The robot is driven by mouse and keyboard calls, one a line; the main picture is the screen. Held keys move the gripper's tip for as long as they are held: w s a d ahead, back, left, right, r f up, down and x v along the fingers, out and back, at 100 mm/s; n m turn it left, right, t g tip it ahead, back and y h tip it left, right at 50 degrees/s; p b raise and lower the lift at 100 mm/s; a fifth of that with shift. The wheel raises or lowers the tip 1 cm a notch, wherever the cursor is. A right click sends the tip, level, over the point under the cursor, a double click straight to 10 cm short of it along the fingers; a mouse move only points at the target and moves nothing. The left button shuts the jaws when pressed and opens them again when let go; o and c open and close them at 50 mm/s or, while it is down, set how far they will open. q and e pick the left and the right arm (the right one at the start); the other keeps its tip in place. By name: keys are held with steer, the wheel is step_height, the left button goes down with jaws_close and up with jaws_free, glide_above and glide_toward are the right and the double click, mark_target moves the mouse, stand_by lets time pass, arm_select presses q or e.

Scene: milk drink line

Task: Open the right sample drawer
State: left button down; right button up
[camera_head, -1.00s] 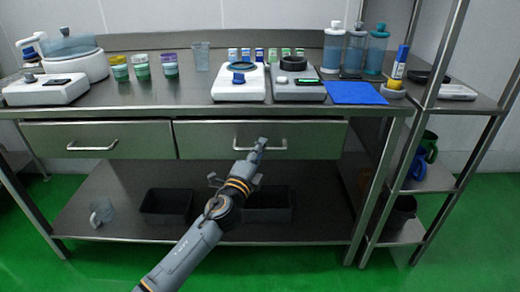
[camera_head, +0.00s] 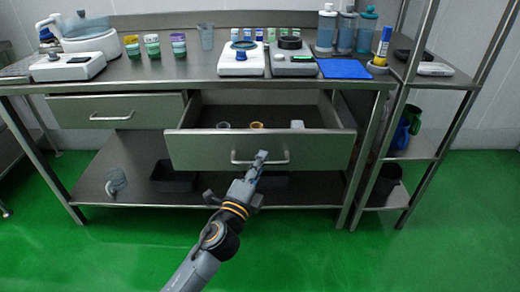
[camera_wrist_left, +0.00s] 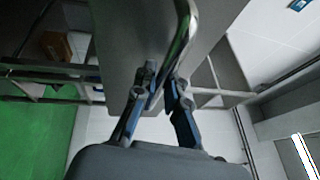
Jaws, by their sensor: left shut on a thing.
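The right sample drawer (camera_head: 310,150) is pulled well out from under the steel table, and several small items, among them an orange-brown one (camera_head: 257,125), show inside it. Its bar handle (camera_head: 277,161) is on the front face. My left gripper (camera_head: 260,158) is shut on the handle, near the middle of the bar. In the left wrist view the gripper's two fingers (camera_wrist_left: 160,88) close around the handle bar (camera_wrist_left: 182,45). My right gripper is not in view.
The left drawer (camera_head: 75,113) is shut. On the table top stand cups, two scales and several pump bottles (camera_head: 326,30). Dark bins (camera_head: 172,178) and a clear jug (camera_head: 116,181) are on the lower shelf. The green floor in front is free.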

arm_select(q)
steer(key=s, duration=0.3)
steer(key=shift+s, duration=0.25)
steer(key=shift+s+p, duration=0.3)
steer(key=shift+s, duration=0.3)
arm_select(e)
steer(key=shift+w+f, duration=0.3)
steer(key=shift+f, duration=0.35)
arm_select(q)
steer(key=c, duration=1.4)
jaws_free()
steer(key=shift+o, duration=0.2)
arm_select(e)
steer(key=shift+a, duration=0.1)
arm_select(q)
steer(key=v, duration=1.2)
steer(key=shift+a, duration=0.1)
